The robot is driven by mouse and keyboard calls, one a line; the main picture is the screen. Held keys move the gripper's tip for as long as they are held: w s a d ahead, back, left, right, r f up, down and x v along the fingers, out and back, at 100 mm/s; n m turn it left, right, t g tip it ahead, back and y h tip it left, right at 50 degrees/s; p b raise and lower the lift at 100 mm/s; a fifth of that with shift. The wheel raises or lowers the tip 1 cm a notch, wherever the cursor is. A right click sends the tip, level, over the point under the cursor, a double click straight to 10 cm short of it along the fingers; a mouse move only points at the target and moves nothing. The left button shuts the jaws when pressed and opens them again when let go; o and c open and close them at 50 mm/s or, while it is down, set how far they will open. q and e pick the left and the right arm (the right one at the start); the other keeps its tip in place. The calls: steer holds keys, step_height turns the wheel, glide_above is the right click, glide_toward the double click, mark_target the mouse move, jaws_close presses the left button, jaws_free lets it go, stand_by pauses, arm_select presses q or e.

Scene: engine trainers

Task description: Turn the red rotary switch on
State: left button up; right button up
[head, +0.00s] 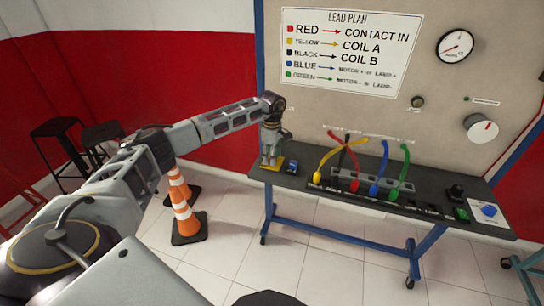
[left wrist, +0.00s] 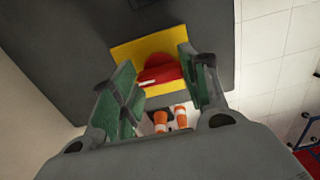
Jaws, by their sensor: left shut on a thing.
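The red rotary switch (left wrist: 162,68) is a red knob with a pale stripe on a square yellow plate (left wrist: 126,52), in the left wrist view. The yellow plate also shows at the left end of the dark bench in the head view (head: 265,167); the red knob there is hidden by my gripper. My left gripper (head: 271,160) points down over the plate. In the left wrist view its green-padded fingers (left wrist: 158,72) are on both sides of the knob, shut on it. My right gripper is in neither view.
A blue part (head: 291,166) stands just right of the plate. Coloured leads (head: 383,165) and several controls sit farther right on the bench (head: 310,184). The panel (head: 420,120) rises behind. Orange cones (head: 187,222) and black stools stand on the floor at left.

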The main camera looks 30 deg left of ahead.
arm_select(q)
steer(key=shift+r, duration=0.1)
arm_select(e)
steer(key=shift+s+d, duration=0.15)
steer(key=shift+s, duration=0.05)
arm_select(q)
steer(key=o, duration=1)
steer(key=shift+r, duration=0.55)
step_height(320, 180, up, 11)
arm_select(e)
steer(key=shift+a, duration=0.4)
arm_select(q)
steer(key=shift+d+f, duration=0.1)
steer(key=shift+f, duration=0.05)
